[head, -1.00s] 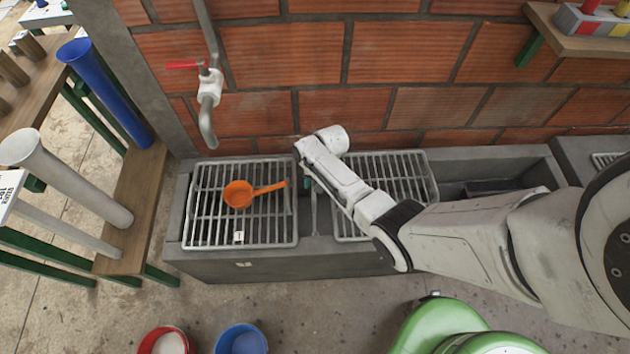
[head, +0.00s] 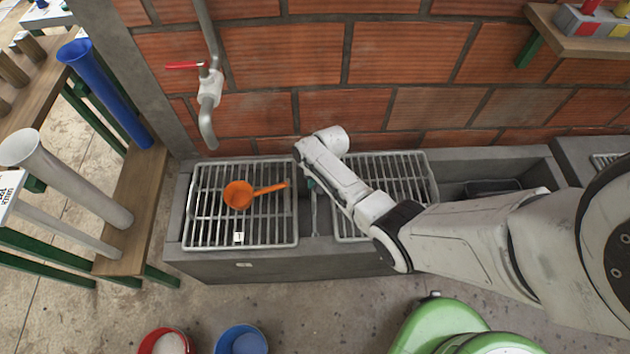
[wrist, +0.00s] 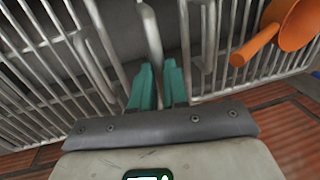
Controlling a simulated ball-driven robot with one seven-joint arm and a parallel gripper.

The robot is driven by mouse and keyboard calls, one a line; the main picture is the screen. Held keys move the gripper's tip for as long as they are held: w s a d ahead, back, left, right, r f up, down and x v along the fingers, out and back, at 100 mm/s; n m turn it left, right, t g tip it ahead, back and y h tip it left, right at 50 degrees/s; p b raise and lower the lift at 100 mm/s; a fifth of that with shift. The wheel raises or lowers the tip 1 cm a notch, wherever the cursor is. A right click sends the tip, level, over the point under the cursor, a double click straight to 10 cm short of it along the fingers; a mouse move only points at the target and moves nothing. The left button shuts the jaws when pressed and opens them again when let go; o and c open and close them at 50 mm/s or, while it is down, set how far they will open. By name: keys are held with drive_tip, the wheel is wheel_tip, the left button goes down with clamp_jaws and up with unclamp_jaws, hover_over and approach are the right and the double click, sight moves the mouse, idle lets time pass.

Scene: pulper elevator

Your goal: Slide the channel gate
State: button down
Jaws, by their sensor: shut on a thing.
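The channel gate is a grey metal piece in the gap between the two grates. It shows in the wrist view as a pale upright bar (wrist: 151,38) and in the head view as a thin strip (head: 314,212). My gripper (wrist: 158,76) has green fingers, which are close together at the near end of this bar and shut on it. In the head view my gripper (head: 309,184) is mostly covered by my own wrist, with only a bit of green showing. The gate's lower part is hidden in the channel.
A left grate (head: 240,243) holds an orange ladle (head: 239,194) and a small white tag. A right grate (head: 408,180) lies partly under my arm. The concrete trough (head: 280,265) backs onto a brick wall. A tap (head: 209,90) hangs above the left grate. Buckets stand on the floor in front.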

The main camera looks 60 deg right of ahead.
drive_tip(key=shift+f, duration=0.1)
wheel_tip(320, 180, down, 4)
drive_tip(key=b, duration=0.3)
drive_tip(key=shift+b, duration=0.35)
drive_tip(key=shift+f, duration=0.1)
drive_tip(key=c, duration=1.1)
unclamp_jaws()
drive_tip(key=r+p, duration=0.1)
drive_tip(key=r, duration=0.2)
drive_tip(key=s+d+r+p, duration=0.1)
drive_tip(key=r, duration=0.6)
drive_tip(key=shift+s+d+r+p, duration=0.15)
drive_tip(key=shift+s+r+p, duration=0.15)
drive_tip(key=shift+s+p, duration=0.1)
